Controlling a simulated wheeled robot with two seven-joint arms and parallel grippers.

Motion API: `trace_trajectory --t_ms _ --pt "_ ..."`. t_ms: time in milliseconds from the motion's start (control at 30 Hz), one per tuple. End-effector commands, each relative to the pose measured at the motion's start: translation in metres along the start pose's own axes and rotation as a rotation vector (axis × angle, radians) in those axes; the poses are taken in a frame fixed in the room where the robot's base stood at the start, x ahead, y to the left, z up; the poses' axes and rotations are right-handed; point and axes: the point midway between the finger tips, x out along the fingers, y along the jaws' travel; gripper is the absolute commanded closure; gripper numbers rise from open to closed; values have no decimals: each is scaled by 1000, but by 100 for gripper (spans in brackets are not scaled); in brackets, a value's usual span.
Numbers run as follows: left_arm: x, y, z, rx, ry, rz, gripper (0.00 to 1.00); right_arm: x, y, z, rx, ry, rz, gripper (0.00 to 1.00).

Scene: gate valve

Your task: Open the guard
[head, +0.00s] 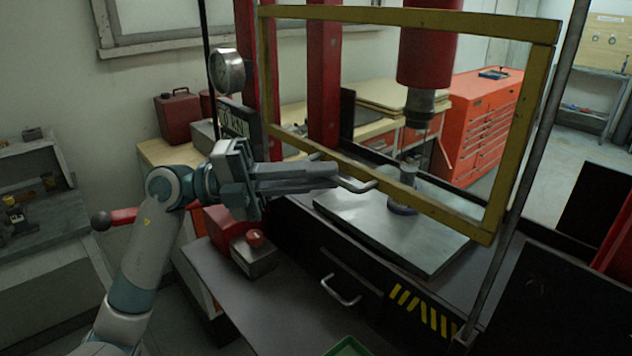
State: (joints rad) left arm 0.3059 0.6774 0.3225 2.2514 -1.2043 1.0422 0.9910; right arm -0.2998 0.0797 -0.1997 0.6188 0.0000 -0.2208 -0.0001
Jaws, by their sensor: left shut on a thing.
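The guard is a yellow frame (515,150) around a clear panel, in front of the red press. Its lower bar slopes down to the right in the picture, with the press plate (420,235) showing below it. A pale metal handle (362,186) sticks out from the lower bar. My left gripper (338,173) reaches in from the left and is shut on this guard handle; its fingers hide the handle's middle part. My right gripper is not in view.
A red press ram (425,55) hangs behind the guard. A pressure gauge (227,70) and a display (238,122) stand beside my left gripper. A box with a red button (254,245) sits below it. A drawer handle (341,290) protrudes at the front.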

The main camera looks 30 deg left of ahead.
Motion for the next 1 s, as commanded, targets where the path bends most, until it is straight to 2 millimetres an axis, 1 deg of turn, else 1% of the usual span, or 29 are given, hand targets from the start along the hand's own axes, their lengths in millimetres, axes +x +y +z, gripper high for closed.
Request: trace_trajectory --t_ms 33,100,300,400,600,967,1000 --pt "2 -17 3 3 -3 -1 100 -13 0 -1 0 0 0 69" --pt "3 -29 5 4 -3 0 100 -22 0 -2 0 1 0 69" --pt "7 -61 9 3 -3 -1 100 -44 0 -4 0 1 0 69" --pt "9 -72 10 2 -3 -1 100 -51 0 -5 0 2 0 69" --pt "10 -82 12 1 -3 -2 100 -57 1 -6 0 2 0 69" --pt "10 -82 12 1 -3 -2 100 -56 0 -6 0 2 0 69" --pt "10 -82 12 1 -3 -2 84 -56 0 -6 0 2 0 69"
